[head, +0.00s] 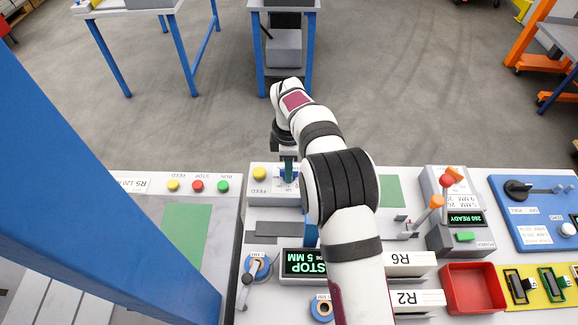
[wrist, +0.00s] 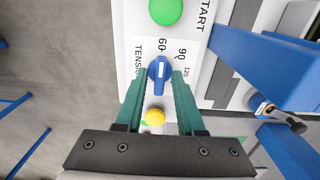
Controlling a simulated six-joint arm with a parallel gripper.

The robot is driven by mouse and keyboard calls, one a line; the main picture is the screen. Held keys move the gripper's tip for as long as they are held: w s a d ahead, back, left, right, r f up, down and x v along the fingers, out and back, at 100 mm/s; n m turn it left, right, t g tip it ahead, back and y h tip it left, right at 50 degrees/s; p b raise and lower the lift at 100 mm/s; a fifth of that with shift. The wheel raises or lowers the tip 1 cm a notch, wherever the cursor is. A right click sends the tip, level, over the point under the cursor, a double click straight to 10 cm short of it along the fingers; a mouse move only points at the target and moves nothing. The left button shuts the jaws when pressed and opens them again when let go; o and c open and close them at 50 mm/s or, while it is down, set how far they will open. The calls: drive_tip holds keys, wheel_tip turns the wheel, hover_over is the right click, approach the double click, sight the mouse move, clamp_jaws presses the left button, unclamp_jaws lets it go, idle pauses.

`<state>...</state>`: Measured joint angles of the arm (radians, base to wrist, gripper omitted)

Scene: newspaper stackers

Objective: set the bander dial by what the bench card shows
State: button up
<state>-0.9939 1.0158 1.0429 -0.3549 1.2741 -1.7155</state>
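The blue bander dial (wrist: 159,72) with a white pointer mark sits on a white panel lettered TENSION, with 60, 90 and 120 around it. In the wrist view its mark points toward the top, near 60. My gripper (wrist: 160,80) has its green fingers on either side of the dial; I cannot tell whether they touch it. In the head view my gripper (head: 288,180) is over the panel and the dial is hidden. A white card (head: 461,202) at the right carries small print with MM figures, not fully legible; I cannot tell whether it is the bench card.
A green START button (wrist: 165,10) and a yellow button (wrist: 154,117) flank the dial. A blue post (wrist: 270,65) stands close on the right. A display (head: 304,262) reads STOP 5 MM. A red tray (head: 472,287) and levers stand at the right.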

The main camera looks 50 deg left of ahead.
clamp_jaws()
drive_tip(key=m, duration=0.4)
drive_tip(key=shift+m, duration=0.4)
drive_tip(key=m, duration=0.9)
drive_tip(key=shift+m, duration=2)
drive_tip(key=shift+o, duration=1.1)
unclamp_jaws()
